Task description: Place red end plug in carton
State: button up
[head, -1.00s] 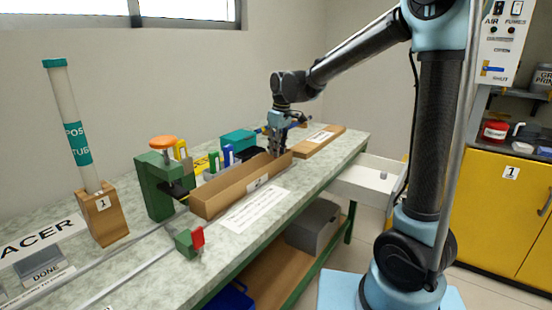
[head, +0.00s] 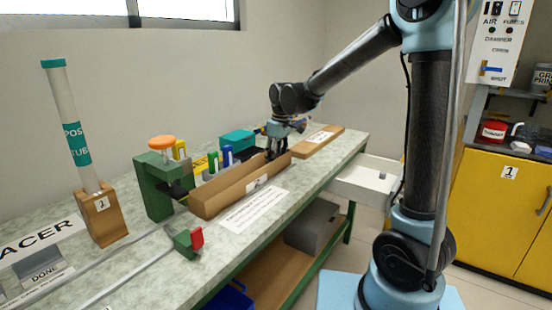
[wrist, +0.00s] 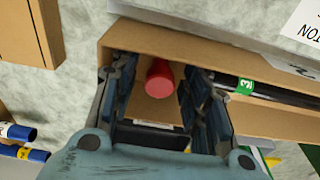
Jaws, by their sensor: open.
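The carton (head: 225,189) is a long, open cardboard trough on the bench; its wall also shows in the wrist view (wrist: 190,47). My gripper (head: 275,152) reaches down into its far end. In the wrist view, the open fingers of my gripper (wrist: 163,80) straddle the red end plug (wrist: 160,76), with gaps visible on both sides. The plug is within the carton's end, over its brown floor. Its lower part and exact contact with the floor cannot be made out. In the head view the plug is hidden.
A dark rod with a green "3" band (wrist: 246,87) lies in the carton. A second cardboard box (head: 318,142) stands beyond. A green fixture with an orange knob (head: 158,180) stands left, and a small red-and-green stop (head: 190,240) in front. An open drawer (head: 365,183) is at right.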

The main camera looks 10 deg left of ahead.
notch_tip(320, 180, up, 12)
jog(key=d, duration=0.1)
jog(key=shift+s+d, duration=0.2)
jog(key=shift+s, duration=0.05)
jog(key=shift+d, duration=0.1)
jog(key=s+d+f+m, duration=0.2)
jog(key=s+d, duration=0.1)
jog(key=d, duration=0.5)
jog(key=s+d+f+m+t, duration=0.1)
jog(key=s+d+m, duration=0.1)
jog(key=d, duration=0.7)
jog(key=s+d+f+m, duration=0.2)
jog(key=s+d, duration=0.1)
jog(key=d, duration=0.5)
jog(key=s+d+f+m+h, duration=0.1)
jog(key=s+d+f+m, duration=0.6)
jog(key=s+d+f, duration=0.6)
jog(key=shift+s+d+f+t, duration=0.3)
jog(key=shift+s+d+t, duration=0.15)
jog(key=shift+s, duration=0.45)
